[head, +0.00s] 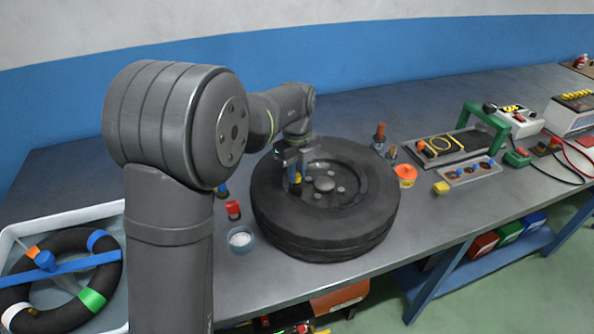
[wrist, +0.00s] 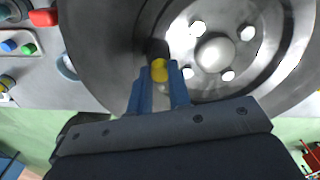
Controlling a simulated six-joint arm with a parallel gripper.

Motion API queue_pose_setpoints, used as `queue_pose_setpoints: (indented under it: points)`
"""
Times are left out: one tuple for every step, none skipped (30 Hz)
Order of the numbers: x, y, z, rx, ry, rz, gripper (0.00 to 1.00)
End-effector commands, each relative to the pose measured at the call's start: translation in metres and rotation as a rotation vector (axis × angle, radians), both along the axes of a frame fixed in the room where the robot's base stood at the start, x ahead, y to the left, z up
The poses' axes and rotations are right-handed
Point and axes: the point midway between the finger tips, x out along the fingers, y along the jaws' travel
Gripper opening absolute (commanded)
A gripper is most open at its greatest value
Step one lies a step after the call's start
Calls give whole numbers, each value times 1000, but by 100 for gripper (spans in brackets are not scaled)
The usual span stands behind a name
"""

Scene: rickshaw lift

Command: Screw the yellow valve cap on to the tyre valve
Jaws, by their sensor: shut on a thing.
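The tyre (head: 330,225) lies flat on the workbench, its metal wheel rim and hub facing up. In the wrist view the tyre (wrist: 110,55) fills the upper part, with the hub (wrist: 215,55) right of the gripper. My gripper (head: 296,183) is over the left part of the wheel rim. Its blue fingers (wrist: 160,82) are shut on the yellow valve cap (wrist: 159,70). The cap sits between the fingertips, with a dark piece just beyond it. I cannot tell whether the cap touches the tyre valve, which is not clearly visible.
A small bowl (head: 241,239) and a red item (head: 233,210) stand left of the tyre. An orange tub (head: 405,175) and a yellow block (head: 441,187) are to its right. A white tray (head: 60,214) with an inner tube is at far left.

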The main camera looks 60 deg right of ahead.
Motion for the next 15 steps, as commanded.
queue_pose_setpoints:
  points:
    - [0,0,0,0,0,-52,3]
    - [0,0,0,0,0,-85,3]
    - [0,0,0,0,0,-130,3]
    - [0,0,0,0,0,-163,3]
    - [0,0,0,0,0,-197,3]
    - [0,0,0,-1,0,-241,3]
    - [0,0,0,-1,0,-274,3]
    - [0,0,0,-1,0,-306,3]
    - [0,0,0,-1,0,-346,3]
    - [0,0,0,0,0,-371,3]
    - [0,0,0,0,0,-394,3]
    - [0,0,0,0,0,-418,3]
    - [0,0,0,0,0,-432,3]
    - [0,0,0,0,0,-442,3]
    - [0,0,0,0,0,-449,3]
